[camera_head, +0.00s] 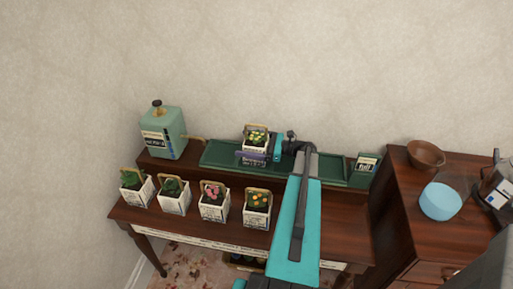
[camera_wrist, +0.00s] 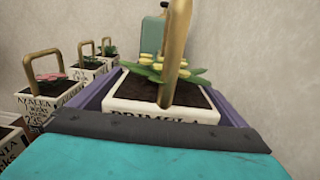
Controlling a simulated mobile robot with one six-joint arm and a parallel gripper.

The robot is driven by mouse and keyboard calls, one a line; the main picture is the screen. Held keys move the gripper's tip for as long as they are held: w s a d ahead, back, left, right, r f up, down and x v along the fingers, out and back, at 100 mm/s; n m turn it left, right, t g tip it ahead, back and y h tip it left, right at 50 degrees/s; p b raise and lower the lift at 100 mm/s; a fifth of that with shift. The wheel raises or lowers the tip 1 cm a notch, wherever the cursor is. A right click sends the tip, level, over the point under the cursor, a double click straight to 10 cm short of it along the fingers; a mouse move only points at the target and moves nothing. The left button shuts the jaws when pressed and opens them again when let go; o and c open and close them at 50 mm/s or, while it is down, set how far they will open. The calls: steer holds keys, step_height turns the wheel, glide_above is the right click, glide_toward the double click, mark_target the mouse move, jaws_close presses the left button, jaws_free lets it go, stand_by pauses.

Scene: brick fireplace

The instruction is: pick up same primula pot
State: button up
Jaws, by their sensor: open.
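The primula pot (camera_head: 256,139) is a white square pot with dark soil, yellow blooms and a golden arched handle. It sits in a purple lettered holder (camera_head: 252,158) on the green tray. In the wrist view the pot (camera_wrist: 160,108) shows the word PRIMULA, with the purple holder's walls (camera_wrist: 232,112) around it. My gripper (camera_head: 277,148) is open, close against the right side of the pot and holder. In the wrist view a teal finger with a dark edge (camera_wrist: 155,138) crosses the bottom, hiding the pot's lower part. The other finger cannot be made out.
Several other white flower pots line the table front, including a pink-flowered one (camera_head: 214,203) and an orange-flowered one (camera_head: 257,208). A green canister (camera_head: 163,132) stands left of the green tray (camera_head: 216,153). A brown bowl (camera_head: 426,154) and blue bowl (camera_head: 440,201) are on the right cabinet.

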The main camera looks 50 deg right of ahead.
steer(key=shift+w, duration=0.1)
stand_by(0.5)
steer(key=c, duration=1.9)
steer(key=shift+r, duration=0.2)
steer(key=shift+r+b, duration=1.1)
steer(key=shift+r, duration=3.75)
